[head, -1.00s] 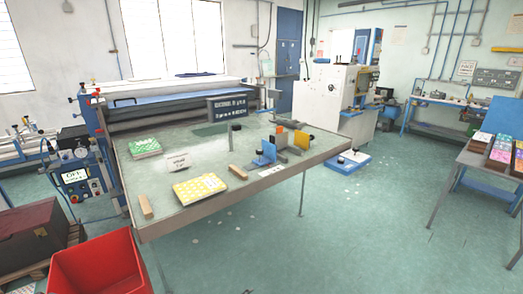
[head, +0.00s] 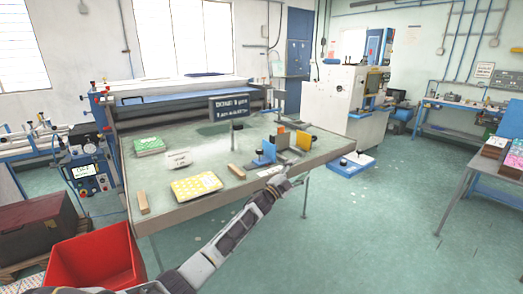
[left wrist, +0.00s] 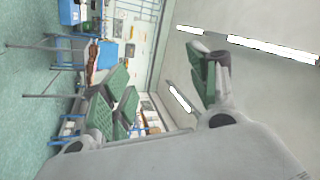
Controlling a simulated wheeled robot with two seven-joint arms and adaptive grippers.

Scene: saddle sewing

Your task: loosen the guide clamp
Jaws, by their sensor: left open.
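The guide stands on the right part of the table (head: 200,212), with a blue plate (head: 267,152), an orange plate (head: 283,140) and a yellow plate (head: 304,140). Small black knobs show at the guide, one (head: 259,153) by the blue plate; I cannot tell which one is the clamp. My left gripper (head: 292,181) is in front of the table's near right edge, apart from the guide. In the left wrist view its green-padded fingers (left wrist: 160,95) are spread with nothing between them. My right gripper is not in view.
A yellow patterned stack (head: 196,186), a green stack (head: 149,145), a wooden block (head: 143,202) and a white sign (head: 178,158) are on the table. A dark sign (head: 229,107) stands behind. A red bin (head: 95,262) is on the floor at lower left.

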